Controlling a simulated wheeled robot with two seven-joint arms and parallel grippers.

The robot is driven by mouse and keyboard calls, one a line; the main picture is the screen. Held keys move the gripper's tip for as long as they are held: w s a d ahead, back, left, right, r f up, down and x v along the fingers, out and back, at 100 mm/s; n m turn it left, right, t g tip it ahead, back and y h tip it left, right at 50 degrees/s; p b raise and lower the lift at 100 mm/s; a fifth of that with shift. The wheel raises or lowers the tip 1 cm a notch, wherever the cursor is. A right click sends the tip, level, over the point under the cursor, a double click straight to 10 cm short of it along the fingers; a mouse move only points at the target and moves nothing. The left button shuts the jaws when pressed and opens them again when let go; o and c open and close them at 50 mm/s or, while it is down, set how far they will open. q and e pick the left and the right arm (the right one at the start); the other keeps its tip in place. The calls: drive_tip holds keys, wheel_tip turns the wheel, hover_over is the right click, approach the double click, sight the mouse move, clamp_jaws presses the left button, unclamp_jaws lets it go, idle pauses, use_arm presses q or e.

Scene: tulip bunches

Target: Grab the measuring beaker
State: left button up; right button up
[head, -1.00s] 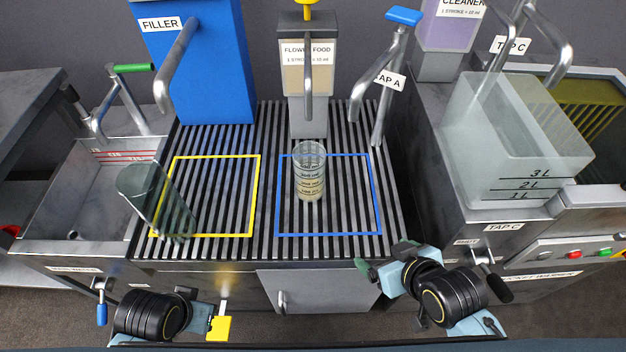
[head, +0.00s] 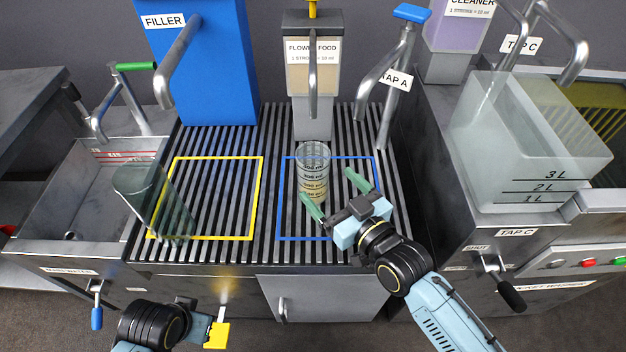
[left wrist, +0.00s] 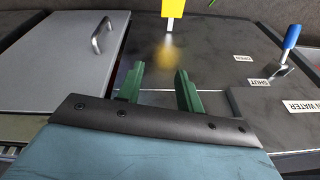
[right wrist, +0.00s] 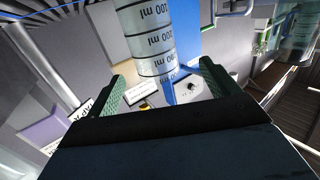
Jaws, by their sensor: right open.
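The measuring beaker (head: 314,172) is clear with dark graduation marks and stands upright inside the blue square on the slatted rack. It also shows in the right wrist view (right wrist: 152,40), ahead of and between the fingers. My right gripper (head: 332,194) is open, its green fingers pointing at the beaker from the front right. The fingers look close to the beaker, but I cannot tell whether they touch it. My left gripper (left wrist: 160,84) is open and empty, low in front of the counter cabinet.
A clear tank (head: 530,150) stands at the right.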

sight(305, 157)
drive_tip(key=x, duration=0.2)
drive_tip(key=shift+w+a+f+b, duration=0.1)
drive_tip(key=shift+w+a+b, duration=0.1)
drive_tip(key=shift+w+b, duration=0.15)
drive_tip(key=x, duration=0.1)
drive_tip(key=b+x, duration=0.1)
drive_tip(key=x, duration=0.1)
drive_tip(key=b+x, duration=0.1)
drive_tip(key=x, duration=0.1)
drive_tip(key=shift+w+d+f, duration=0.15)
drive_tip(key=shift+d+f, duration=0.1)
drive_tip(key=shift+d, duration=0.1)
drive_tip(key=shift+w+a+b, duration=0.15)
drive_tip(key=shift+w+b, duration=0.05)
drive_tip(key=shift+b, duration=0.1)
use_arm(q)
wheel_tip(305, 157, up, 8)
drive_tip(key=d+t, duration=0.1)
drive_tip(key=d, duration=0.1)
drive_tip(key=shift+d+r+h, duration=0.25)
drive_tip(key=shift+d+h, duration=0.15)
use_arm(e)
drive_tip(key=c, duration=1.1)
drive_tip(key=shift+s+r, duration=0.1)
drive_tip(key=shift+r, duration=0.1)
